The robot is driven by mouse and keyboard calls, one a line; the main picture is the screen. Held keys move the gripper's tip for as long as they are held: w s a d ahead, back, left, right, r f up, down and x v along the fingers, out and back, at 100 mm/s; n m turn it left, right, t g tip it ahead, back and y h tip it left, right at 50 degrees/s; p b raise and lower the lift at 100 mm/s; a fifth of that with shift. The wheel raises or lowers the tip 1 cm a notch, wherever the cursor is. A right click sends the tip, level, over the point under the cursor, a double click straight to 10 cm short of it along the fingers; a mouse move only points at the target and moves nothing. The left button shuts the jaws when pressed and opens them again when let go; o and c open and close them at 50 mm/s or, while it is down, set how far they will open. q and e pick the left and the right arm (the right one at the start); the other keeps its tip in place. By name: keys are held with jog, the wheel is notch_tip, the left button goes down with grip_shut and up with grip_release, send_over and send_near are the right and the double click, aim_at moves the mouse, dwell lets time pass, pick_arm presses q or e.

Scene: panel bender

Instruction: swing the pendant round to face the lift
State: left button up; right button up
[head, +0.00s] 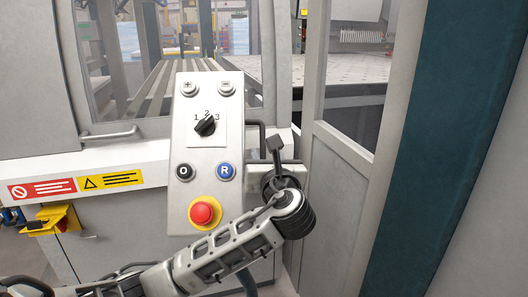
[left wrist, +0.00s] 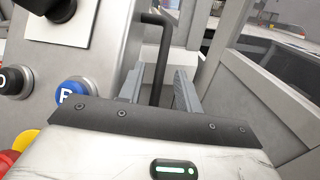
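The pendant (head: 207,140) is a grey upright control box. Its face, with a black selector, O and blue R (head: 225,171) buttons and a red emergency stop (head: 202,213), is turned towards me. A black bar handle (head: 262,137) stands off its right side. My left gripper (head: 275,150) is at this handle. In the left wrist view the handle (left wrist: 157,65) runs between the two fingers of my left gripper (left wrist: 158,90), with a gap visible, so the gripper looks open around it. The pendant's side and blue button (left wrist: 72,93) are close on the left there. My right gripper is out of view.
A grey machine frame post (head: 310,90) and a windowed panel (head: 350,160) stand close to the right of the handle. A slatted table (head: 165,85) shows behind the glass. A ledge with warning labels (head: 110,180) and a yellow bracket (head: 52,220) are at left.

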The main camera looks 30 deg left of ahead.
aim_at(263, 150)
pick_arm(q)
jog(key=shift+x, duration=1.5)
jog(key=shift+c, duration=0.3)
grip_shut()
jog(key=shift+d, duration=0.15)
